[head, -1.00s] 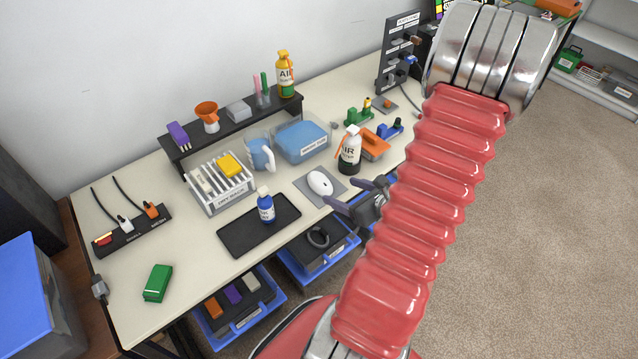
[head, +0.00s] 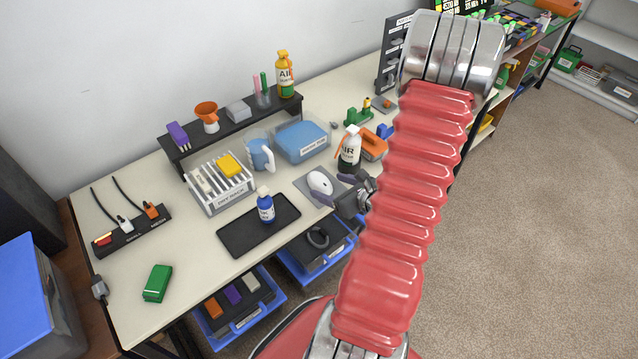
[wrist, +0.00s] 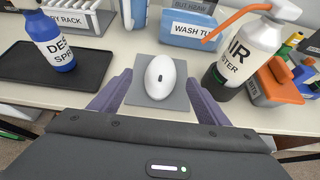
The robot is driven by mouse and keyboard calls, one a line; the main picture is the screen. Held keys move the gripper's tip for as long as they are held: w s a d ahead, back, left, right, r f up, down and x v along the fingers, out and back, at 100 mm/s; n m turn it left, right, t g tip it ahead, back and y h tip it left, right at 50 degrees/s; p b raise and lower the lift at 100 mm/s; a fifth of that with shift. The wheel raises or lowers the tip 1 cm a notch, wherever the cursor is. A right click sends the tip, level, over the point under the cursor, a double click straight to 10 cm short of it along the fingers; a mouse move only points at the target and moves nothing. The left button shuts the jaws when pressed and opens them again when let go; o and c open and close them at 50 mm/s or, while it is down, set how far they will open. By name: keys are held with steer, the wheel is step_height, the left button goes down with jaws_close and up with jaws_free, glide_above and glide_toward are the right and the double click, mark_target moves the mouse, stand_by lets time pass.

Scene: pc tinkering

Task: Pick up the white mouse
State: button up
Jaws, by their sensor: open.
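The white mouse (head: 320,183) lies on a grey mouse pad (head: 310,193) near the front edge of the desk. In the wrist view the mouse (wrist: 160,77) is centred ahead of my gripper (wrist: 158,98), on the grey pad (wrist: 177,101). My gripper (head: 341,187) is open and empty. Its purple fingers stand to the left and right of the pad in the wrist view, with the mouse between their lines. In the head view the fingers are close to the mouse on its right side. I cannot tell how high they are above the desk.
A white air duster bottle (wrist: 242,50) stands close on the right. A blue spray bottle (wrist: 48,40) stands on a black tray (head: 235,236) to the left. A blue wash tub (head: 301,143) and a jug (head: 261,153) stand behind. Open blue drawers (head: 335,262) are below the desk.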

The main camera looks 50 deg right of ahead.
mark_target(324, 183)
steer(key=shift+x, duration=2.3)
steer(key=shift+d, duration=0.15)
steer(key=shift+c, duration=0.2)
steer(key=c, duration=1.1)
